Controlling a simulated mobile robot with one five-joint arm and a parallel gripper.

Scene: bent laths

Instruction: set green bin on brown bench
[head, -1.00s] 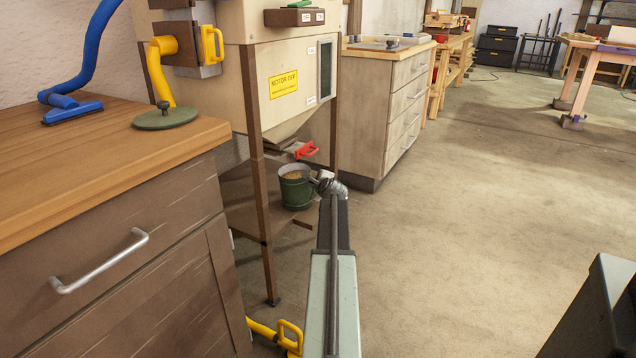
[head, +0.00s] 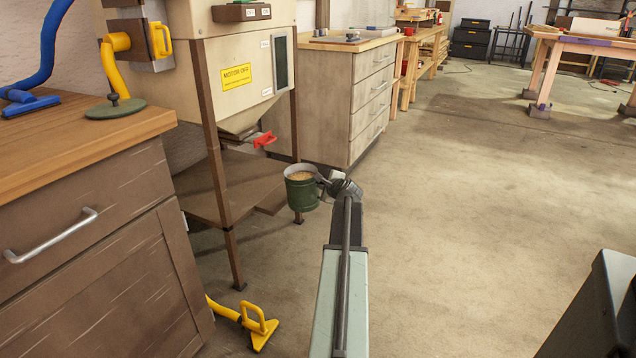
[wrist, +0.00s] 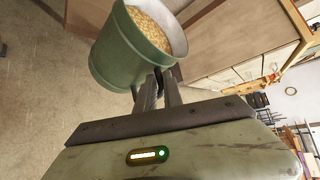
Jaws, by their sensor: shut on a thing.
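The green bin (head: 301,188) is a small round pail filled with tan, grainy material. My gripper (head: 329,183) is shut on the right side of the bin and holds it off the floor, in front of the machine's lower shelf. In the wrist view the bin (wrist: 125,58) sits at the jaw tips (wrist: 160,82), tilted in the picture, with its fill still inside. The brown bench (head: 60,155), with a wooden top, dark drawer and door fronts, stands at the left of the head view.
A yellow hose and handle (head: 262,325) lie on the floor by the bench. A blue hose nozzle (head: 30,103) and a green disc (head: 115,108) rest on the bench top. The legged machine (head: 240,60) stands behind the bin.

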